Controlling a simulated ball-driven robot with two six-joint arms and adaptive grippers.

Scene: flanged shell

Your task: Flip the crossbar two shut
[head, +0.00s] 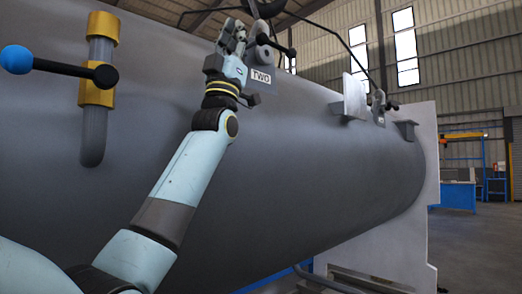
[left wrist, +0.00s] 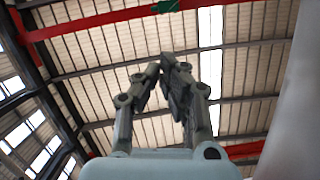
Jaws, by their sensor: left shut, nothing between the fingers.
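The crossbar two shows in the head view as a dark bar with a round end (head: 291,52), on a grey round hub above a plate lettered TWO (head: 262,77). It is mounted on the upper side of the big grey shell. My left gripper (head: 238,28) is just left of the hub and crossbar, pointing up; I cannot tell whether it touches them. In the left wrist view my left gripper (left wrist: 168,62) has its fingertips together and nothing between them. The crossbar does not show in that view. Part of the device is hidden behind my left wrist. My right gripper is not in view.
The grey shell (head: 300,170) fills most of the head view. At left, a pipe with brass fittings (head: 98,60) carries a black lever with a blue ball (head: 16,59). Further right are a pale plate (head: 355,95) and another small lever device (head: 380,107). Black cables run overhead.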

